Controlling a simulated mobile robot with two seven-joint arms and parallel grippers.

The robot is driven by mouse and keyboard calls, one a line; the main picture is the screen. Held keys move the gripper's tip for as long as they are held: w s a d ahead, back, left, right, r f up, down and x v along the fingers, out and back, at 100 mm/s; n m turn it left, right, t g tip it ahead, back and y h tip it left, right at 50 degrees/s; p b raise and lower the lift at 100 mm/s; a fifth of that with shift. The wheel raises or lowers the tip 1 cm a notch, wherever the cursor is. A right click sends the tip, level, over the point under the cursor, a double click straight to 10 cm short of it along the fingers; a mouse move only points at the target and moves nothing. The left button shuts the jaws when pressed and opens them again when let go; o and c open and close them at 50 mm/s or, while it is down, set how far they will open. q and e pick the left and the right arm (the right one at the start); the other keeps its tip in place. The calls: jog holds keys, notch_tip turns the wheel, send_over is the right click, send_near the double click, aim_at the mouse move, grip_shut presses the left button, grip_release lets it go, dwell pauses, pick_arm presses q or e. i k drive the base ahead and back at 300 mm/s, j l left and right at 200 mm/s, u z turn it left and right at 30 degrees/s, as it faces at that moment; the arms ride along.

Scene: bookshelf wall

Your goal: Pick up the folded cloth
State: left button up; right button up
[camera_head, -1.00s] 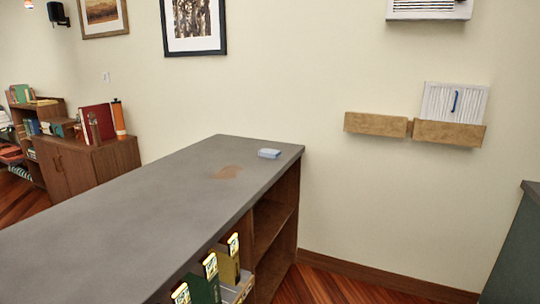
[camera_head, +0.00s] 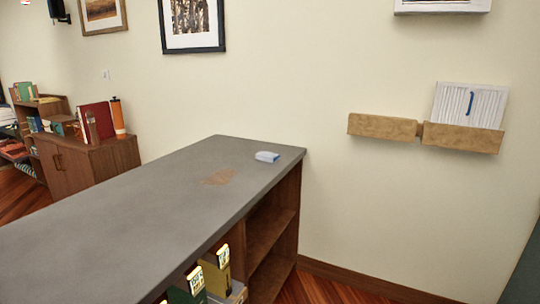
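A brown stain (camera_head: 219,177) marks the counter to the left of the cloth and nearer to me. Nothing covers the cloth. Neither of my grippers shows in the view.
Open shelves (camera_head: 268,228) under the counter's right side hold several books (camera_head: 217,268). Wooden wall holders (camera_head: 382,127) hang at the right, one with a white slatted panel (camera_head: 470,104). A wooden cabinet (camera_head: 90,165) with books stands at the left. The counter top is otherwise clear.

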aim_at(267, 156)
jog(key=i+l, duration=0.3)
jog(key=i+l+u, duration=0.15)
jog(key=i+l, duration=0.45)
jog(key=l, duration=0.2)
jog(key=i+l+u, duration=0.1)
jog(key=i+l, duration=0.5)
jog(key=l, duration=0.25)
jog(key=i+l+u, duration=0.15)
jog(key=l, duration=0.25)
jog(key=i, duration=0.1)
